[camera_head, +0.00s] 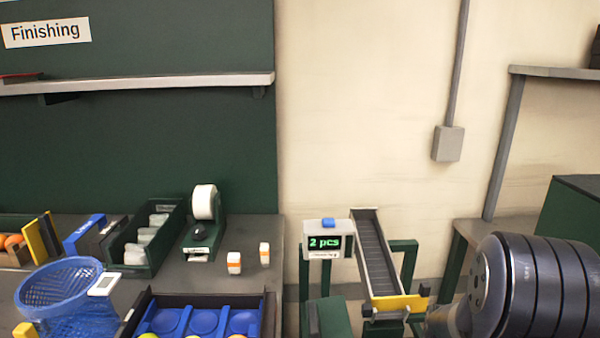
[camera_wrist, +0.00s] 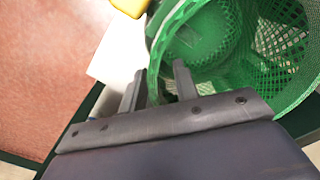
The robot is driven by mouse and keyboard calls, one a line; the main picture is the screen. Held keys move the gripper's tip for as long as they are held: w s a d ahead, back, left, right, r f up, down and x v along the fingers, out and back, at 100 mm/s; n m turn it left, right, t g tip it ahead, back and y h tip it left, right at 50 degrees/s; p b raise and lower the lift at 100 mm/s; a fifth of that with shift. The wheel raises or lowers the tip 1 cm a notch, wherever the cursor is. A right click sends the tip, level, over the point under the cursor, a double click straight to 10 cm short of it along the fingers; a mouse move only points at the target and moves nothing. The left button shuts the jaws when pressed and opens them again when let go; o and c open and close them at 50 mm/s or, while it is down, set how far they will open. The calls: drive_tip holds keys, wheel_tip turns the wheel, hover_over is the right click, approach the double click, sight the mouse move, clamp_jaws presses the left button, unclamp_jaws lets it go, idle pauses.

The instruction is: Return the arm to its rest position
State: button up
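My gripper (camera_wrist: 158,82) shows in the wrist view with its two grey fingers apart. No fruit shows between them. A green mesh basket (camera_wrist: 285,45) lies just beyond the fingers, and its rim passes behind or between them; I cannot tell whether they touch. In the head view a dark ribbed part of my arm fills the lower right corner. My gripper is not visible there.
A blue basket (camera_head: 68,298) and a dark tray with blue cups (camera_head: 204,322) holding fruit stand at the front left. A chute (camera_head: 374,255) with a "2 pcs" display (camera_head: 325,243) stands centre right. A label roll (camera_head: 204,202) and bins line the bench.

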wheel_tip(320, 180, up, 9)
drive_tip(key=p, duration=0.7)
wheel_tip(320, 180, down, 10)
drive_tip(key=b, duration=0.8)
wheel_tip(320, 180, up, 5)
drive_tip(key=p, duration=0.4)
drive_tip(key=shift+w+r, duration=0.1)
drive_tip(key=shift+r, duration=0.1)
drive_tip(key=shift+s+d+r, duration=0.1)
drive_tip(key=shift+s+r, duration=0.05)
drive_tip(key=shift+s, duration=0.8)
drive_tip(key=shift+s+p, duration=0.1)
drive_tip(key=shift+p, duration=0.2)
